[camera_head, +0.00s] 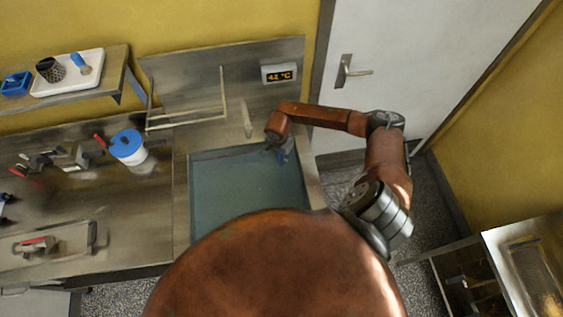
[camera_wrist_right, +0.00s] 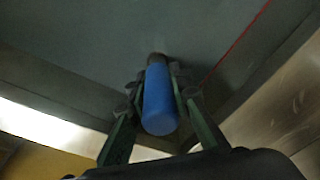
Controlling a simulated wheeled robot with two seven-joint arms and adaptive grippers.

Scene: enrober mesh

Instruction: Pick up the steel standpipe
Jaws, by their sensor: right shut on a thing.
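My right gripper (camera_head: 279,148) is at the back right corner of the water-filled sink basin. In the right wrist view its fingers (camera_wrist_right: 158,80) are shut on a blue cylindrical grip (camera_wrist_right: 160,105). This grip appears to be the top of the steel standpipe; a short brownish end (camera_wrist_right: 157,58) shows beyond it, and the rest of the pipe cannot be made out. In the head view a bit of the blue grip (camera_head: 284,157) shows below the gripper. My left gripper is not in view.
The sink basin (camera_head: 215,205) has a steel rim around it. A wire rack (camera_head: 224,95) and a temperature display (camera_head: 279,74) are behind. A blue-and-white tub (camera_head: 128,147) and several tools lie on the left counter. A door (camera_head: 420,60) is at right.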

